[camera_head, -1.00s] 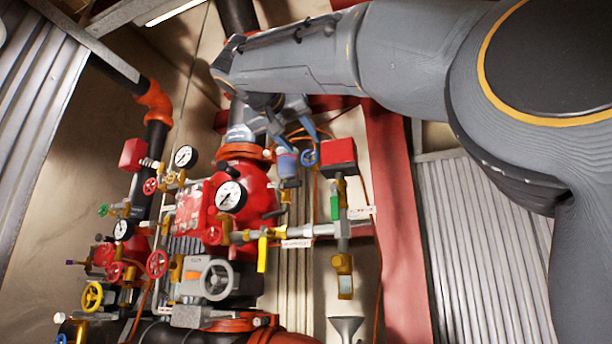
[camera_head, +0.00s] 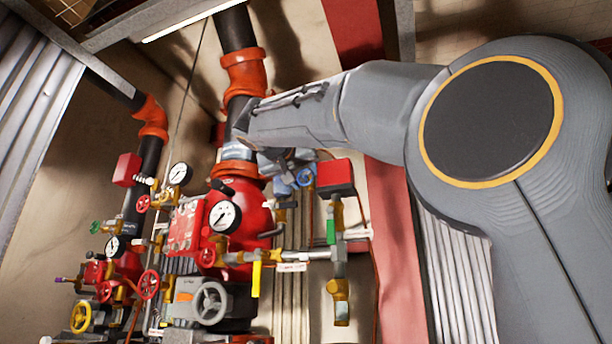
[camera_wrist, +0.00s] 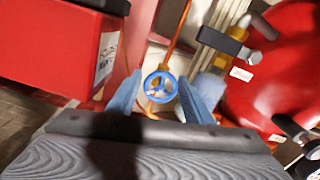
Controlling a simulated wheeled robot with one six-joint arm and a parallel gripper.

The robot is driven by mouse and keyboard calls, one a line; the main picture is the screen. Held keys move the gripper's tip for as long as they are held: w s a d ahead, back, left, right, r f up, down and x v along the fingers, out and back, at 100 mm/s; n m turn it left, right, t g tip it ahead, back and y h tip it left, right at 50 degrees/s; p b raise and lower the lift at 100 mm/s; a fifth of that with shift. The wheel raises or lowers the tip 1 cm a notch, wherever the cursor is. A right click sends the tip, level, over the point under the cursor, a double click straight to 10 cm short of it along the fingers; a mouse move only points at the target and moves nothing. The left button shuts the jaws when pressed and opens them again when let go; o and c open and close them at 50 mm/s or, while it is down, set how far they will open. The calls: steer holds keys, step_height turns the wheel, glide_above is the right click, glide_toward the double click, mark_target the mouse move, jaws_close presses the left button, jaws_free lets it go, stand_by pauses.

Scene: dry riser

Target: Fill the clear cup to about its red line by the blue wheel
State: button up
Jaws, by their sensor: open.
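The blue wheel (camera_wrist: 159,88) shows in the wrist view framed between the two blue fingers of my gripper (camera_wrist: 160,80). The gripper is open and holds nothing; I cannot tell whether the fingers are level with the wheel. In the head view the blue wheel (camera_head: 304,178) is partly visible just below my gripper (camera_head: 291,166), left of a red box. A bluish cup-like thing (camera_wrist: 211,88) is partly hidden behind the right finger in the wrist view; it may be the clear cup. I cannot make out a red line or any water level.
A red box (camera_head: 335,176) stands close on the wheel's right. The big red valve body (camera_head: 250,211) with a gauge (camera_head: 224,217) is on its left. A dark lever (camera_wrist: 228,44) juts out near the right finger. Pipes and several other handwheels crowd the lower left.

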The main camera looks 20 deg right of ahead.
steer(key=shift+c, duration=0.4)
steer(key=c, duration=0.7)
steer(key=m+b, duration=0.1)
steer(key=b, duration=0.2)
steer(key=shift+w+f+m, duration=0.1)
steer(key=shift+f+m, duration=0.05)
steer(key=shift+m, duration=0.25)
steer(key=m+b, duration=0.2)
steer(key=shift+b, duration=0.4)
steer(key=shift+r+m, duration=0.2)
steer(key=shift+m, duration=0.2)
steer(key=o, duration=0.8)
